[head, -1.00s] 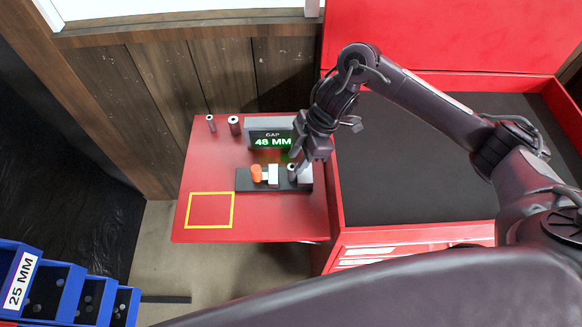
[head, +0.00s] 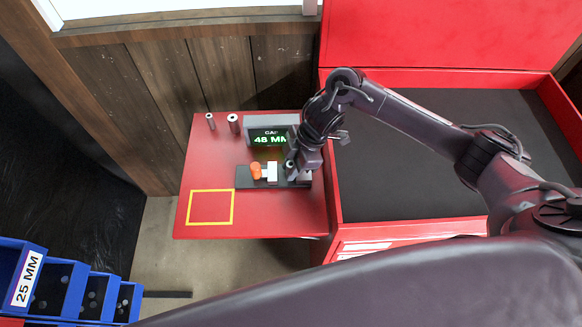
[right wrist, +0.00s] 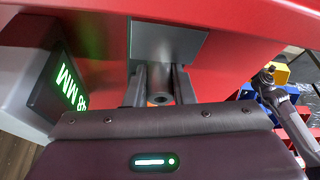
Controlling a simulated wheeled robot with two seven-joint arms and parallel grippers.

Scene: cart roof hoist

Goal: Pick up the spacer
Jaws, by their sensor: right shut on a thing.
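My right gripper (head: 294,172) is down at the right end of the dark gauge base (head: 244,178) on the red shelf. In the head view the gripper mostly hides this spacer. Whether it touches the base below cannot be told. A green-lit display (head: 268,138) behind the base reads "GAP 48 MM".
An orange knob (head: 256,171) and a white block (head: 272,172) stand left of the gripper. Two upright cylinders, one thin (head: 210,122) and one thicker (head: 234,123), stand at the back left. A yellow-outlined square (head: 211,207) at the front left is empty. Blue bins (head: 62,290) are lower left.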

